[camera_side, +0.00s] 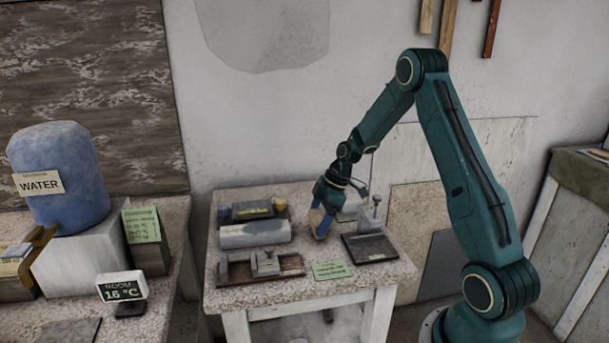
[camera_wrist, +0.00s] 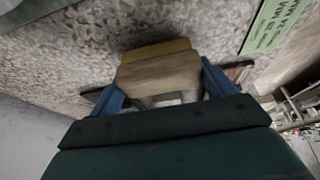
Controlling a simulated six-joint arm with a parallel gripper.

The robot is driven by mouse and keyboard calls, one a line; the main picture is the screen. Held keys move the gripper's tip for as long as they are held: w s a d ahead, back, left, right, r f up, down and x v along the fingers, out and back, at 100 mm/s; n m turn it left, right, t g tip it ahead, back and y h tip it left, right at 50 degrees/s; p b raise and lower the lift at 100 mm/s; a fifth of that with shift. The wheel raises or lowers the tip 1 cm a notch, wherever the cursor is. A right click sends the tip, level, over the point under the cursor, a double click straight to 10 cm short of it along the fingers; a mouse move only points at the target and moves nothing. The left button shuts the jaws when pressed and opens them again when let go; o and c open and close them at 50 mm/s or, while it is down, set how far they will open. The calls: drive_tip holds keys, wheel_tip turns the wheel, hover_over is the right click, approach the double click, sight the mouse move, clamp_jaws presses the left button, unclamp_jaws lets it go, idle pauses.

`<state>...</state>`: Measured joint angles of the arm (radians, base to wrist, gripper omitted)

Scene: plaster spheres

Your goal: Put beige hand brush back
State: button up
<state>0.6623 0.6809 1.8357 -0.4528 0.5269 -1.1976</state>
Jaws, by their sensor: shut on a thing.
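The beige hand brush (camera_side: 316,214) is between the blue fingers of my gripper (camera_side: 322,222), over the middle of the small speckled table (camera_side: 310,200). In the wrist view, the brush (camera_wrist: 158,76) shows as a pale wooden block with a yellower strip along its far edge. The blue fingers of my gripper (camera_wrist: 162,90) press on its left and right sides. I cannot tell whether the brush touches the tabletop. Its underside is hidden.
A dark plate with a metal post (camera_side: 370,247) stands close on the right. A green card (camera_side: 332,270) lies in front. On the left are a grey block (camera_side: 254,233), a dark tray with a yellow item (camera_side: 240,212), and a brown board with metal pieces (camera_side: 284,266).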

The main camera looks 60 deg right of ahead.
drive_tip(key=shift+f, duration=0.45)
drive_tip(key=shift+f, duration=0.1)
drive_tip(key=o, duration=0.8)
drive_tip(key=v, duration=1.2)
